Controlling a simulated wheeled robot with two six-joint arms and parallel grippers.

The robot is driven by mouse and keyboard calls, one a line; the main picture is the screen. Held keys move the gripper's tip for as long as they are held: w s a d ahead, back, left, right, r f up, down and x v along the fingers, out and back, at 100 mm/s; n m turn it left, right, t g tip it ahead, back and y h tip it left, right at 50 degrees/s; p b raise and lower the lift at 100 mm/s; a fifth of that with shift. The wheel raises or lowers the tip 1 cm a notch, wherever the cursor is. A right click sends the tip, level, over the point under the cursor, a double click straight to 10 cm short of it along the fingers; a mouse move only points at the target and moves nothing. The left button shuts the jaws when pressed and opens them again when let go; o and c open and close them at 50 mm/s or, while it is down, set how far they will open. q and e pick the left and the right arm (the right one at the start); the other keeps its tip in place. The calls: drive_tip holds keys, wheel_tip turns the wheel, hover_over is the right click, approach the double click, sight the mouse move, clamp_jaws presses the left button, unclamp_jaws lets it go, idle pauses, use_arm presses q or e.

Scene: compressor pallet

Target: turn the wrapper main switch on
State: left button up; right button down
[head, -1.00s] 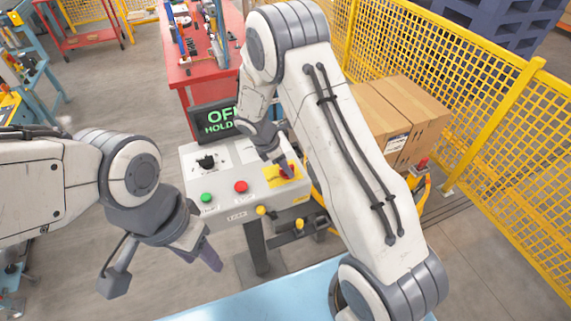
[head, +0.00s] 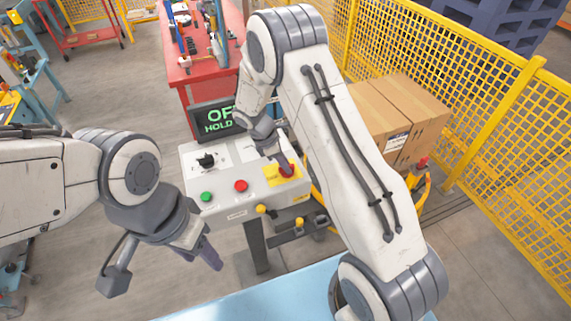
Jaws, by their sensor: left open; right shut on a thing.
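The grey control panel (head: 221,180) stands on a post in the middle of the head view. A black rotary switch (head: 206,161) sits at its upper left. A display (head: 215,117) behind it reads "OF…" and "HOLD" in green, partly hidden by my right arm. A red mushroom button (head: 287,170) sits on a yellow plate at the panel's right. My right gripper (head: 284,163) is shut on this red button, its fingers partly hiding it. My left gripper (head: 203,254) is open and empty, in front of and below the panel.
Green (head: 206,196) and red (head: 240,186) push buttons sit on the panel's front half. Cardboard boxes (head: 402,112) stand behind my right arm. A yellow mesh fence (head: 480,150) runs along the right. A red workbench (head: 200,75) stands behind the panel.

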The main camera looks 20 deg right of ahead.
drive_tip(key=m+g, duration=0.1)
drive_tip(key=m, duration=0.2)
drive_tip(key=shift+w+m+y, duration=0.1)
drive_tip(key=shift+m+y, duration=0.2)
drive_tip(key=shift+m, duration=0.1)
drive_tip(key=m+g, duration=0.1)
drive_tip(key=m, duration=0.1)
drive_tip(key=m+y+b, duration=0.1)
drive_tip(key=m, duration=0.1)
drive_tip(key=shift+w+d+m+g, duration=0.1)
drive_tip(key=shift+d+m+g, duration=0.05)
drive_tip(key=shift+m+g, duration=0.2)
drive_tip(key=m+y+b, duration=0.1)
drive_tip(key=m, duration=0.2)
drive_tip(key=shift+g, duration=0.35)
drive_tip(key=shift+w+d+r+m+y+b, duration=0.15)
drive_tip(key=shift+m+y, duration=0.25)
drive_tip(key=shift+m, duration=0.65)
drive_tip(key=shift+s+f+m+y+b, duration=0.15)
drive_tip(key=shift+m+y, duration=0.25)
drive_tip(key=shift+m, duration=0.6)
drive_tip(key=shift+w+r, duration=0.1)
drive_tip(key=c, duration=0.8)
unclamp_jaws()
